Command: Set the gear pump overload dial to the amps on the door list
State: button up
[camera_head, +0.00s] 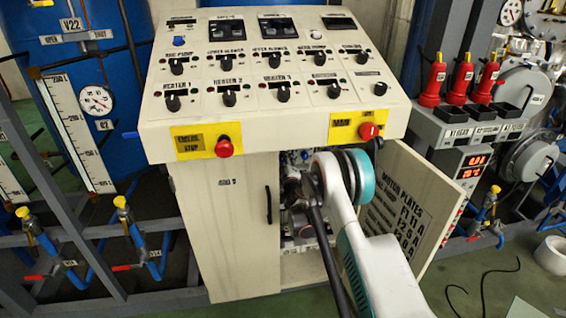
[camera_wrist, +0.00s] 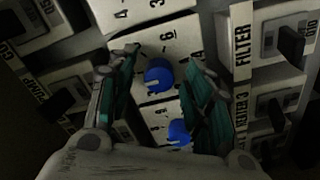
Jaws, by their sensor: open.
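In the wrist view, a blue dial (camera_wrist: 158,75) with a white pointer mark sits on a white numbered face between my gripper's (camera_wrist: 162,62) two spread fingers. The fingers are apart, and I see nothing held. A second blue dial (camera_wrist: 180,132) is lower down, partly hidden by the right finger. I cannot tell from its label which dial is the gear pump's. In the head view, the door list (camera_head: 398,207) is headed MOTOR PLATES on the open cabinet door (camera_head: 436,190). Its amp lines are small and partly hidden by my arm. My arm reaches into the cabinet (camera_head: 232,225).
Modules labelled FILTER (camera_wrist: 243,47) and HEATER 3 (camera_wrist: 241,122) stand close on the right. A PUMP-labelled module (camera_wrist: 62,98) is on the left. The control desk (camera_head: 275,120) overhangs the cabinet opening, and the open door stands right of my arm.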

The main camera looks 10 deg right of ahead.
jog(key=s, duration=1.1)
jog(key=shift+s, duration=0.4)
jog(key=s+d+r+m+g+h, duration=0.55)
jog(key=s+r+m, duration=0.25)
jog(key=r+m, duration=0.3)
jog(key=s+a+r+g+y, duration=0.1)
jog(key=s+r, duration=0.3)
jog(key=s, duration=0.9)
jog(key=s+a+r+g+y, duration=0.2)
jog(key=s+r, duration=0.2)
jog(key=s, duration=1)
jog(key=s+a+r+m+g+y, duration=0.1)
jog(key=s+r, duration=0.3)
jog(key=s, duration=1)
jog(key=shift+a+g+y, duration=0.5)
jog(key=shift+g+y, duration=0.15)
jog(key=shift+y, duration=0.1)
jog(key=shift+c, duration=0.6)
